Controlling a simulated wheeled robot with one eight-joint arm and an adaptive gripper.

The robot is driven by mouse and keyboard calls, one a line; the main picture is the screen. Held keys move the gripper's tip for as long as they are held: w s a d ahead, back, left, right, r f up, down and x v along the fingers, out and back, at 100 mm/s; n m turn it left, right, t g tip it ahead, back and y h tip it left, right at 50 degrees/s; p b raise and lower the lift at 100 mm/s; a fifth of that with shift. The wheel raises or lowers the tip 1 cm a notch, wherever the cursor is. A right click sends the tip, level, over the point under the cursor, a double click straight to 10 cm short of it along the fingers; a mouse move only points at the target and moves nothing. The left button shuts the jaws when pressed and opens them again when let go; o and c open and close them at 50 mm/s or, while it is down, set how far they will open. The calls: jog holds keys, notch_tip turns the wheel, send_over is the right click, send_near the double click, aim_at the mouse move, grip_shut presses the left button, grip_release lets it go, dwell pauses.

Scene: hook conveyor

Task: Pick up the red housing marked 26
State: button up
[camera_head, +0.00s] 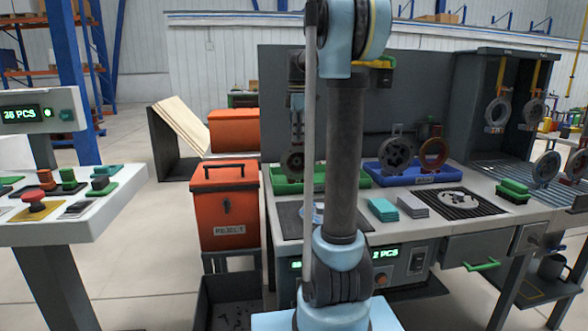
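A red-orange ring-shaped housing (433,153) stands upright at the right end of a blue tray (425,178) on the workbench. No number can be read on it, so I cannot confirm the mark 26. A grey housing (395,153) stands to its left in the same tray. A dark round part (292,161) stands at the green tray on the left. My arm rises in front of the bench. What looks like my gripper (297,134) hangs above the green tray, left of the red-orange housing and apart from it. Its fingers are too small and dark to read.
Grey rings hang on yellow hooks in a dark cabinet (480,60) at right. Teal and grey blocks and a striped black mat (462,205) lie at the bench front. An orange reject bin (224,205) stands left of the bench. A control console (60,215) is at far left.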

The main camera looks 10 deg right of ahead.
jog(key=shift+f, duration=0.25)
grip_shut()
jog(key=shift+r, duration=0.15)
